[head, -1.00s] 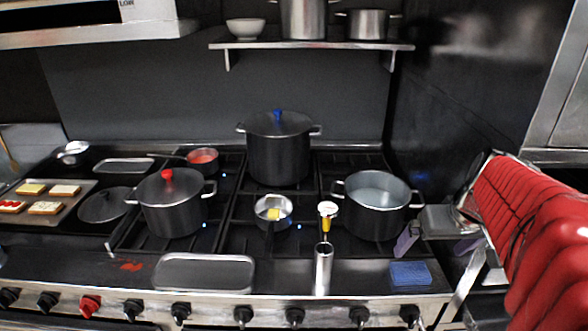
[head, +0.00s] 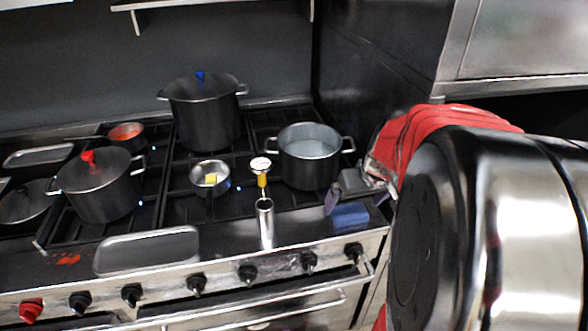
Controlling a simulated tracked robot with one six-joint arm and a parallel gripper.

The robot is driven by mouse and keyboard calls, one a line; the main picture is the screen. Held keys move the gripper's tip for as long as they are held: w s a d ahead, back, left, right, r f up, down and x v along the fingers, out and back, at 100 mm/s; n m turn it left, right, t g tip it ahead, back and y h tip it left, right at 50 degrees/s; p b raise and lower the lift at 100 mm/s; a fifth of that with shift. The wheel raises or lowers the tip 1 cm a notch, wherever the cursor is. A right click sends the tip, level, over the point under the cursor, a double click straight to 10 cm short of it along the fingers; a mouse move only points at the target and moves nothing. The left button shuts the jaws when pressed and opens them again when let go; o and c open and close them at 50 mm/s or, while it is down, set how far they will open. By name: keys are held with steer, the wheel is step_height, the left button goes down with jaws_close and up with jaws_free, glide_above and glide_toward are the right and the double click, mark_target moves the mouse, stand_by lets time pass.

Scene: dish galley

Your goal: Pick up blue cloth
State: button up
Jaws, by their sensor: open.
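The blue cloth (head: 350,215) is a small folded blue block. It lies on the front ledge of the stove, toward its right end, right of a steel cylinder. My gripper (head: 356,201) is just above and behind it in the picture, with its purple fingers apart and nothing seen between them. The left finger is close to the cloth's left end; I cannot tell whether it touches.
An open pot of water (head: 310,155) stands just behind my gripper. The steel cylinder (head: 265,224) and a thermometer (head: 261,166) are to the left. A steel tray (head: 147,250) lies further left on the ledge. Knobs and an oven handle (head: 300,302) line the front.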

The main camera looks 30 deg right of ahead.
mark_target(349, 211)
steer(key=shift+x, duration=2.6)
steer(key=shift+s+d, duration=0.1)
steer(key=shift+d, duration=0.1)
steer(key=shift+c, duration=0.2)
steer(key=c, duration=1.2)
steer(key=shift+r, duration=0.1)
step_height(349, 211, up, 10)
steer(key=shift+f, duration=0.1)
